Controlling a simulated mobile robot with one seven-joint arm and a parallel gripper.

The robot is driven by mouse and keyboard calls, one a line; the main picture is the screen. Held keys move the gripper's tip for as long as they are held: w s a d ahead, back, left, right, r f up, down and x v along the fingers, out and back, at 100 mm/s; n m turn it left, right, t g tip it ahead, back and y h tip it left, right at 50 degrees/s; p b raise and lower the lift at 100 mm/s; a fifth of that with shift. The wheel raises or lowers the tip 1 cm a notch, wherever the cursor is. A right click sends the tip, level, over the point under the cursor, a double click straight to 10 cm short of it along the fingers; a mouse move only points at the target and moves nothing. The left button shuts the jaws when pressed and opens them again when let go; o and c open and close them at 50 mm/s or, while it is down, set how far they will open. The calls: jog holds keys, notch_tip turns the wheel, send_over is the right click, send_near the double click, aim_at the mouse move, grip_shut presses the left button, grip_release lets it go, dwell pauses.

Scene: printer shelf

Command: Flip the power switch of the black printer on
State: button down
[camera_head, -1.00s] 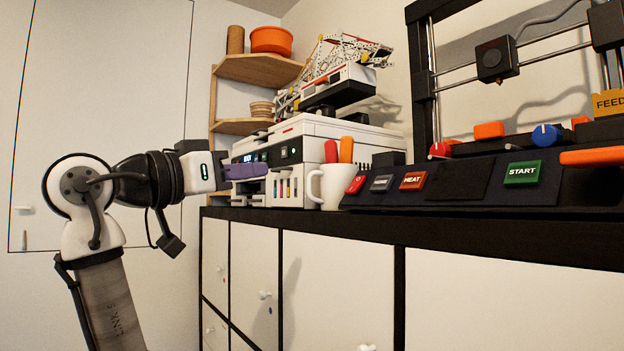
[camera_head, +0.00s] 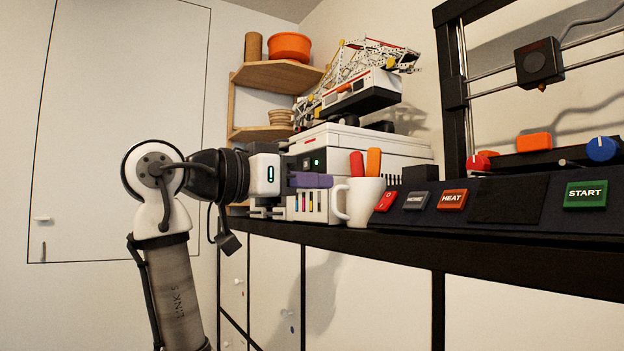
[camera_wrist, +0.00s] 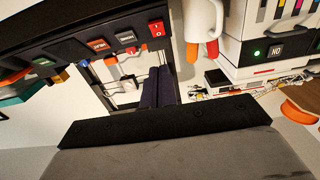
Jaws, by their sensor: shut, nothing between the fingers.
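The black printer (camera_head: 452,95) has an open upright frame and a dark front panel at the right of the head view. Its red rocker switch (camera_head: 385,201) sits at the panel's left end, beside the HOME and HEAT buttons. The switch also shows near the top of the wrist view (camera_wrist: 156,29); which way it is tipped is unclear. My gripper (camera_head: 328,181) has purple fingers, shut and empty, in front of the white printer and left of the mug. In the wrist view the fingers (camera_wrist: 158,72) point toward the switch, apparently apart from it.
A white mug (camera_head: 364,202) holding red and orange handles stands between my fingers and the switch in the head view. The white printer (camera_head: 385,150) with a model crane on top stands behind. The black shelf edge (camera_head: 400,246) runs along the front.

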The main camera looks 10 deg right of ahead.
jog(key=p, duration=0.2)
send_near(384, 202)
notch_tip(384, 202, up, 3)
jog(key=d, duration=0.2)
jog(key=shift+w+d+f+p, duration=0.35)
jog(key=shift+w+d+f, duration=0.15)
jog(key=shift+d+f, duration=0.3)
jog(key=shift+w+d+f+p, duration=0.35)
jog(key=shift+w+d+f, duration=0.2)
jog(key=shift+d, duration=0.4)
jog(key=shift+f, duration=0.1)
